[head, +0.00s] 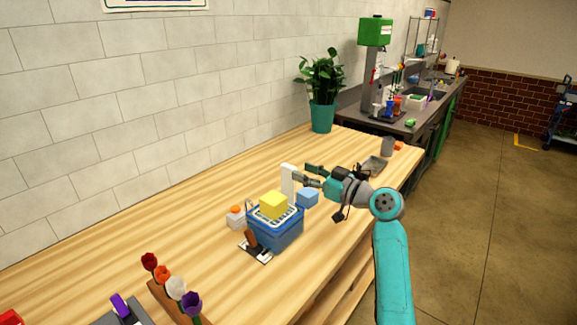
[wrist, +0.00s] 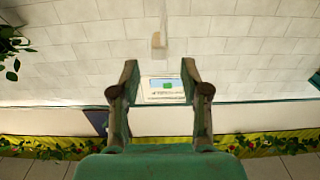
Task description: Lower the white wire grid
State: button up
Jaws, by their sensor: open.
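A white wire grid (head: 262,218) shows at the top of a blue box (head: 281,236) on the wooden table. A yellow block (head: 273,203) sits on the grid and hides part of it. Whether the grid is raised above the rim is too small to tell. A white upright piece (head: 288,180) stands just behind the box. My gripper (head: 307,174) is open and empty, above and to the right of the box, close to the upright piece. In the wrist view my gripper (wrist: 160,70) shows both fingers apart with only the far wall between them.
A light blue block (head: 307,197) is right of the box. A small white container with an orange top (head: 236,216) is to its left. Several flowers (head: 174,285) stand at the near left. The table's left back is clear.

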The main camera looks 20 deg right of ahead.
aim_at(296, 168)
jog(key=shift+x, duration=3.1)
grip_shut()
